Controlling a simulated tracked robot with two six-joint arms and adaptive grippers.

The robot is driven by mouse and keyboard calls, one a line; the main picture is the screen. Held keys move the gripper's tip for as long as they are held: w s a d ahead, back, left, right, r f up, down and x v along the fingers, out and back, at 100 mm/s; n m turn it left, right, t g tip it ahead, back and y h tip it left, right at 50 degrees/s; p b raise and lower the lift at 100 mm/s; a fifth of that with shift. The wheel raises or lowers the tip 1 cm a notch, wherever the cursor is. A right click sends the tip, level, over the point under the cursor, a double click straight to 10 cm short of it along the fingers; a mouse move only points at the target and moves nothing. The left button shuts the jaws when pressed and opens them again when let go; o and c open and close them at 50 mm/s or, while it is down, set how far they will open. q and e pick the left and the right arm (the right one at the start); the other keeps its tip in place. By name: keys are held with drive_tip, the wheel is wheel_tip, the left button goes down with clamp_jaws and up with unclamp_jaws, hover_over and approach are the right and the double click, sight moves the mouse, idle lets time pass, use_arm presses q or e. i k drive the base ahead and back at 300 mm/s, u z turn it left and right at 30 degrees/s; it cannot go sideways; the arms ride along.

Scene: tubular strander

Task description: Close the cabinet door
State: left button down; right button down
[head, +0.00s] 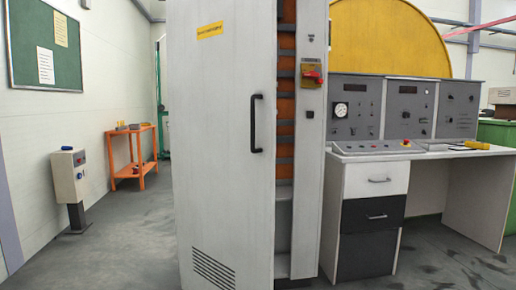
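The cabinet door (222,140) is a tall pale grey panel in the middle of the head view. It stands partly open, with a gap at its right side that shows the orange interior (286,110) and several grey ledges. A black vertical bar handle (253,123) is near the door's right edge. The cabinet's front frame (310,150) to the right carries a red rotary switch (313,76) on a yellow plate. Neither of my grippers shows in this view. The door's hinge side cannot be made out clearly.
A control desk (358,182) with drawers and gauges stands right of the cabinet. An orange side table (133,157) and a grey post-mounted box (69,180) stand to the left by the wall. The grey floor (120,250) at front left is clear.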

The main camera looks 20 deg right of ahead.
sight(221, 55)
drive_tip(key=u, duration=0.05)
drive_tip(key=i, duration=1)
drive_tip(key=z, duration=0.05)
